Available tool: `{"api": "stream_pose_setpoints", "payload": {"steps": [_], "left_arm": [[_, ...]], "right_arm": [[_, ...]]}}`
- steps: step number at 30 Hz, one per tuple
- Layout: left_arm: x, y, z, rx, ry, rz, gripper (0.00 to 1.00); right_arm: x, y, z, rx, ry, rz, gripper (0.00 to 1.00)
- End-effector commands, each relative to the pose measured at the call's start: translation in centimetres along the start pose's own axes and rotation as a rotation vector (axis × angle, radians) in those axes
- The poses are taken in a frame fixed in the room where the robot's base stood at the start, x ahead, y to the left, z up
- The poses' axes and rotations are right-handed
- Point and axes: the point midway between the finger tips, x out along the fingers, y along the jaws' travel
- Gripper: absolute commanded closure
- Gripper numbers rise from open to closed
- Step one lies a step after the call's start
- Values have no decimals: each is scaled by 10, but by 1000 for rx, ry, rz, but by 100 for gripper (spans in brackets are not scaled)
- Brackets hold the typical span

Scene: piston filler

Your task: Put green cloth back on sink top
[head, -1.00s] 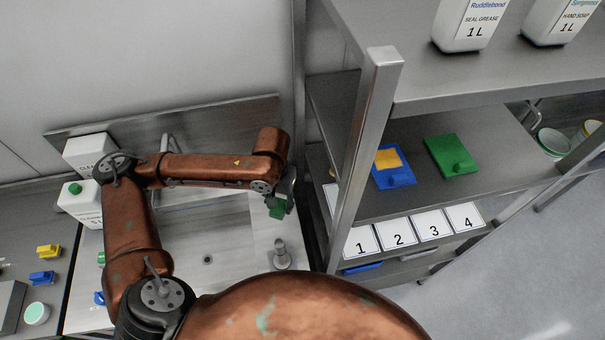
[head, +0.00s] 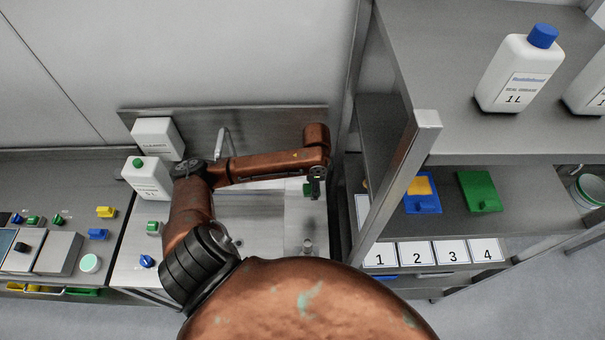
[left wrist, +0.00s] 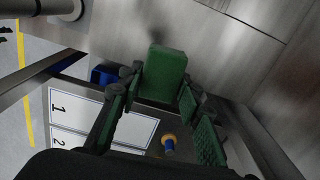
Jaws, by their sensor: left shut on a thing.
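My left gripper (head: 314,188) is shut on the green cloth (left wrist: 165,74), a small dark green block-like piece between the fingertips in the left wrist view. In the head view only a small part of the cloth (head: 307,189) shows beside the fingers. The gripper is over the right part of the grey metal sink top (head: 296,222), near the shelf post. I cannot tell whether the cloth touches the surface. My right gripper is not in view.
White canisters (head: 148,180) stand left of the tap (head: 223,143). A round metal fitting (head: 307,247) sits in front of the gripper.

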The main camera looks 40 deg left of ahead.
Motion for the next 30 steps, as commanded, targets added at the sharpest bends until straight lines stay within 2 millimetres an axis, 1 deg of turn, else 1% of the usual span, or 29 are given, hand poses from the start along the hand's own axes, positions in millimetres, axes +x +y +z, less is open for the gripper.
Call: {"api": "stream_pose_setpoints", "payload": {"steps": [1,3,7,11,18,21,24,27,30], "left_arm": [[0,-3,7,22,0,2,94],[3,-6,14,53,0,2,94],[9,-18,18,74,0,0,94],[21,-44,18,73,-1,0,94],[46,-100,17,73,0,-1,94],[66,-115,16,75,-1,2,94],[83,-130,16,74,0,1,94],[94,-140,16,76,0,0,94],[100,-144,15,77,2,0,94]], "right_arm": [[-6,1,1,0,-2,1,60],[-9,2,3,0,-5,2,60],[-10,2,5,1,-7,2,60],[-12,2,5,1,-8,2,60],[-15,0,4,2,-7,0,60],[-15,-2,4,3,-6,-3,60],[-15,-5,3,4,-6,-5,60],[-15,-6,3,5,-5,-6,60],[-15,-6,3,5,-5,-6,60]]}}
